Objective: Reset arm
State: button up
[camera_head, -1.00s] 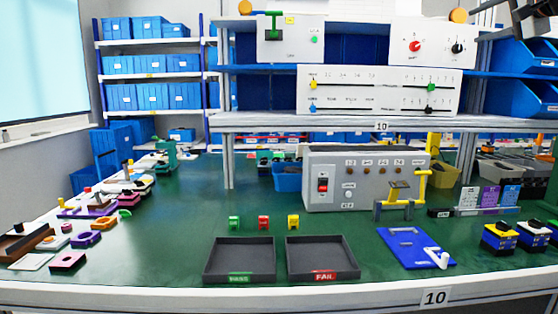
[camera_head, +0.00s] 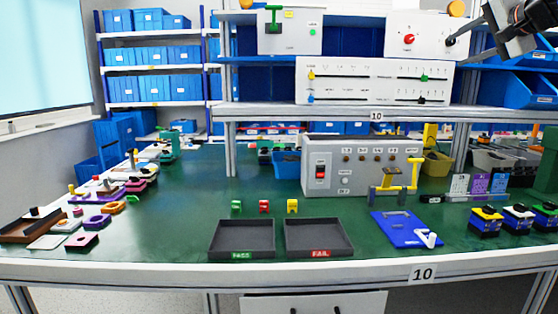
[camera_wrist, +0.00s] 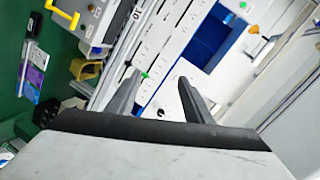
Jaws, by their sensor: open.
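The rotary switch panel (camera_head: 425,36) is a white box on the upper shelf. It has a red knob (camera_head: 409,39) and a black knob (camera_head: 450,42) at its right. My gripper (camera_head: 480,22) comes in from the top right, in front of the panel's right end and close to the black knob in the picture. I cannot tell whether it touches. In the wrist view the two fingers (camera_wrist: 158,78) are apart, with nothing held between them. A white panel with a green slider knob (camera_wrist: 145,74) shows beyond them.
A white slider panel (camera_head: 340,82) stands below the rotary panel. A box with a green lever (camera_head: 274,20) is to its left. Blue bins (camera_head: 525,91) are at the right. Two dark trays (camera_head: 241,239) and a grey control box (camera_head: 350,165) are on the green table (camera_head: 180,200).

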jog(key=s+a+f+n+g, duration=0.2)
jog(key=s+a+f, duration=0.25)
jog(key=f, duration=0.45)
jog(key=s+a+f+n+g, duration=0.15)
jog(key=s+a+f, duration=0.3)
jog(key=f, duration=0.45)
jog(key=s+a+f+n+g, duration=0.25)
jog(key=a+f, duration=0.25)
jog(key=f, duration=0.4)
jog(key=s+a+f+n+g+h, duration=0.1)
jog(key=s+a+f+n+g, duration=0.1)
jog(key=s+f, duration=0.9)
jog(key=s+a+f+n+g, duration=0.2)
jog(key=s+f+n, duration=0.2)
jog(key=s+f, duration=0.7)
notch_tip(320, 180, down, 8)
jog(key=shift+r+h, duration=0.25)
jog(key=shift+h, duration=0.15)
